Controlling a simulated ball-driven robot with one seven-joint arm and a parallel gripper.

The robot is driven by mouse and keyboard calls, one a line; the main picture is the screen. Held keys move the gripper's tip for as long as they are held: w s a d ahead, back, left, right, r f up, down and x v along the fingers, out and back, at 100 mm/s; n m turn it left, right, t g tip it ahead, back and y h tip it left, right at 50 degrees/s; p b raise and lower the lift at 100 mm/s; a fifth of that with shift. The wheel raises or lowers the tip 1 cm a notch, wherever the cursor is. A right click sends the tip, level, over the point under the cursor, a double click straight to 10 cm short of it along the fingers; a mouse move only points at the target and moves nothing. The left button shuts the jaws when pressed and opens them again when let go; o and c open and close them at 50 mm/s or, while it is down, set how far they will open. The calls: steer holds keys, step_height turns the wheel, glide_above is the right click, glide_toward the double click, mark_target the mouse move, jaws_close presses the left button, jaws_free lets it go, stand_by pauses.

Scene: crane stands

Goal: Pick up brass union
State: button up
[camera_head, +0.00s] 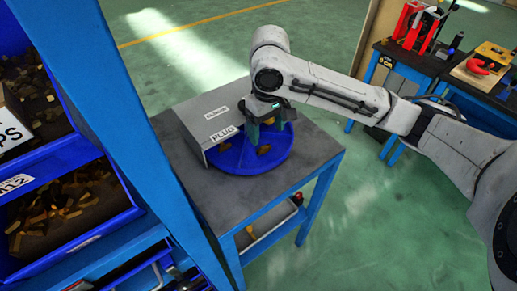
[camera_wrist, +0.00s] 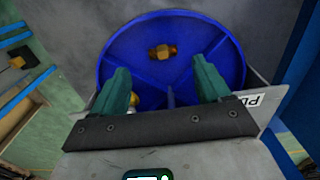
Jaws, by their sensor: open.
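A brass fitting with a hex middle (camera_wrist: 162,52), which looks like the brass union, lies in a compartment of the round blue divided tray (camera_wrist: 232,62). A second brass piece (camera_wrist: 134,99) shows partly beside my left finger. In the head view the blue tray (camera_head: 232,166) sits on a grey-topped table, with brass pieces in it at the front (camera_head: 264,149) and left (camera_head: 224,147). I cannot tell which of these is the union. My gripper (camera_wrist: 163,72) is open and empty above the tray, its green fingers pointing toward it; it also shows in the head view (camera_head: 270,130).
A grey box labelled PLUG (camera_head: 200,118) stands on the table (camera_head: 228,207) against the tray's left and back. A blue rack with bins of brass parts (camera_head: 70,205) stands at left. A bench with tools (camera_head: 425,60) is at back right.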

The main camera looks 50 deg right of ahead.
mark_target(265, 148)
steer(key=shift+w+a+f+p, duration=0.1)
steer(key=shift+f+p, duration=0.05)
steer(key=shift+f, duration=1.5)
steer(key=shift+w+a+f+p, duration=0.1)
steer(key=shift+f+p, duration=0.05)
steer(key=shift+f, duration=1.45)
steer(key=shift+s, duration=0.1)
steer(key=shift+c, duration=0.4)
steer(key=c, duration=1.1)
